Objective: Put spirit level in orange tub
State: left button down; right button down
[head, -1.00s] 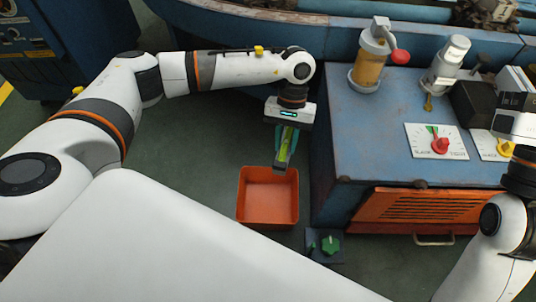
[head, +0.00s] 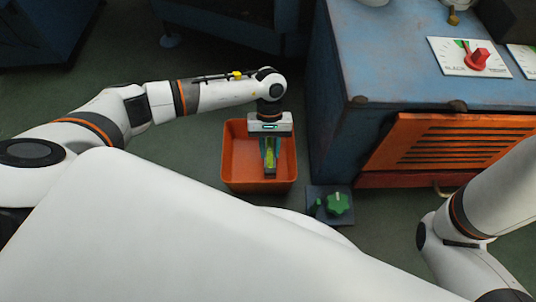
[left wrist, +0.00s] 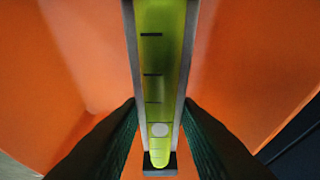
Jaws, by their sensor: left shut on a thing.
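The spirit level (head: 270,158) is a narrow bar with a yellow-green vial. It also shows close up in the left wrist view (left wrist: 160,75), where a pale bubble sits near the vial's lower end. My left gripper (head: 270,150) is shut on it, one dark finger on each side. The orange tub (head: 232,165) stands on the floor. The gripper and level are over or within its opening; how far the level is from the tub's bottom I cannot tell. Orange tub surfaces (left wrist: 70,60) fill most of the left wrist view. My right gripper is not in view.
A blue bench (head: 345,60) with an orange louvred panel (head: 450,145) stands right of the tub. A red-knobbed dial plate (head: 470,58) is on its top. A small box with a green knob (head: 338,204) sits on the floor near the tub's right front corner.

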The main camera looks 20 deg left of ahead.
aim_at(270, 156)
pick_arm(q)
jog(key=shift+f+b, duration=1.6)
jog(key=shift+f, duration=1.15)
jog(key=c, duration=1.1)
grip_release()
jog(key=shift+r, duration=0.1)
jog(key=shift+r+p, duration=0.3)
jog(key=shift+p, duration=0.1)
jog(key=p+v, duration=0.6)
jog(key=v, duration=0.5)
jog(key=shift+w+r, duration=0.15)
jog(key=shift+r, duration=0.2)
